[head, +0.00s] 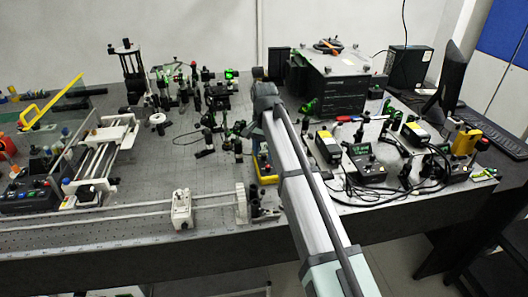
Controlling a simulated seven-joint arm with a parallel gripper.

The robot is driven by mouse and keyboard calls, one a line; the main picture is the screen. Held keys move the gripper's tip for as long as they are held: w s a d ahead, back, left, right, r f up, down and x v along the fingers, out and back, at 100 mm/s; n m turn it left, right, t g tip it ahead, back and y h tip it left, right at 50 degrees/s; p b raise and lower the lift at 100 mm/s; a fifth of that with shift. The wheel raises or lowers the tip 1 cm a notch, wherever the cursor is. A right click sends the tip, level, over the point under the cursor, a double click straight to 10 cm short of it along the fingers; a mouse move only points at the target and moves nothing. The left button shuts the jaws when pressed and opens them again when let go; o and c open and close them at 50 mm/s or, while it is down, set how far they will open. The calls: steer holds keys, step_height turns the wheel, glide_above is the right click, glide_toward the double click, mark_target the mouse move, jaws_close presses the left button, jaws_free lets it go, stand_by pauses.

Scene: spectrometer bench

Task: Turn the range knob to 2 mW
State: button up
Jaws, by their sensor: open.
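The range knob cannot be made out in the head view; the dials here are too small to read. A yellow-and-blue instrument (265,179) sits near the bench's front edge, partly hidden behind my arm. Two yellow-and-dark handheld-style meters, one on the left (327,147) and one on the right (415,133), stand on the right part of the bench. Two dark control boxes with small displays, one nearer (366,166) and one farther right (440,168), stand near them. My arm reaches from the bottom of the picture up over the bench; its far end is hidden and my gripper does not show.
Black cables (375,192) lie tangled around the control boxes. A large dark instrument box (330,85) stands behind. Optical mounts crowd the middle back. A monitor (450,78) stands far right.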

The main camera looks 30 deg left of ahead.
steer(key=shift+f, duration=0.2)
steer(key=shift+c, duration=0.3)
jaws_close()
